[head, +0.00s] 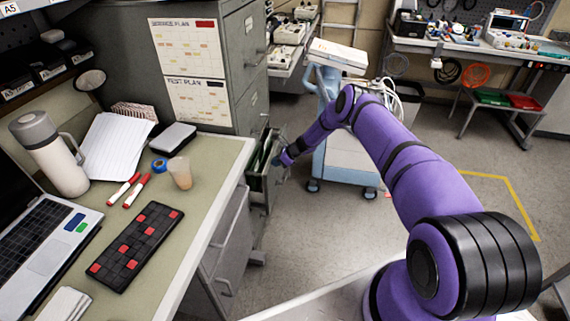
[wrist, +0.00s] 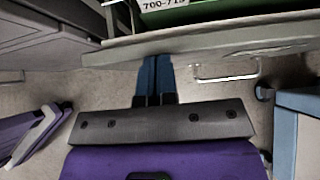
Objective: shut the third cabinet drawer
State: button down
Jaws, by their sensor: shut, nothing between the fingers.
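The grey filing cabinet (head: 235,70) stands behind the desk, and its third drawer (head: 270,175) is pulled out, with green folders (head: 262,152) inside. In the wrist view the front edge of that drawer (wrist: 230,43) crosses the top, with a labelled green folder behind it and a wire handle (wrist: 225,78) at right. My gripper (head: 277,160) is at the outer face of the drawer front. In the wrist view its blue fingers (wrist: 155,78) are together and empty, their tips at the drawer front. I cannot tell whether they touch it.
The desk (head: 215,165) with a laptop, keypad and cup stands at left, close to the open drawer. A blue-and-white cart (head: 345,160) stands just right of my gripper. Open floor (head: 310,240) lies in front of the drawer.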

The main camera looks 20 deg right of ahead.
jog(key=w+a, duration=0.3)
jog(key=a, duration=0.2)
jog(key=shift+w+a, duration=0.2)
jog(key=shift+w, duration=0.05)
jog(key=shift+d, duration=0.1)
dwell(0.3)
